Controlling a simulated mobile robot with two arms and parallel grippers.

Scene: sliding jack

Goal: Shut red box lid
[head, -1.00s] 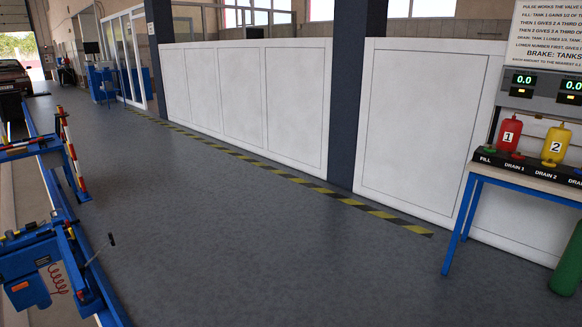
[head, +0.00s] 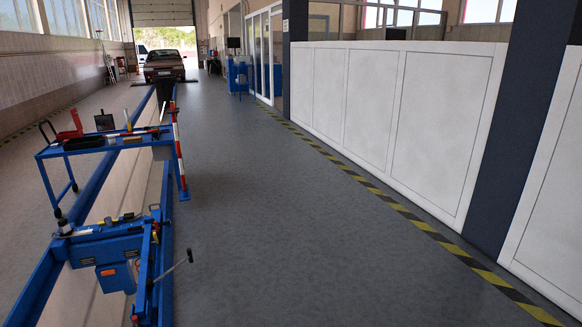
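No red box with a lid can be made out for certain in the head view. A small red item (head: 71,130) stands on the blue trolley (head: 100,146) at the left; it is too small to tell whether it is a box or has a lid. Neither of my grippers shows in the head view.
The blue sliding jack (head: 110,245) spans the pit between blue rails at lower left, its lever (head: 176,268) sticking out right. A red-and-white post (head: 178,150) stands beside the trolley. A car (head: 164,66) is far back. Grey floor (head: 290,235) is clear; white panels (head: 400,120) line the right.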

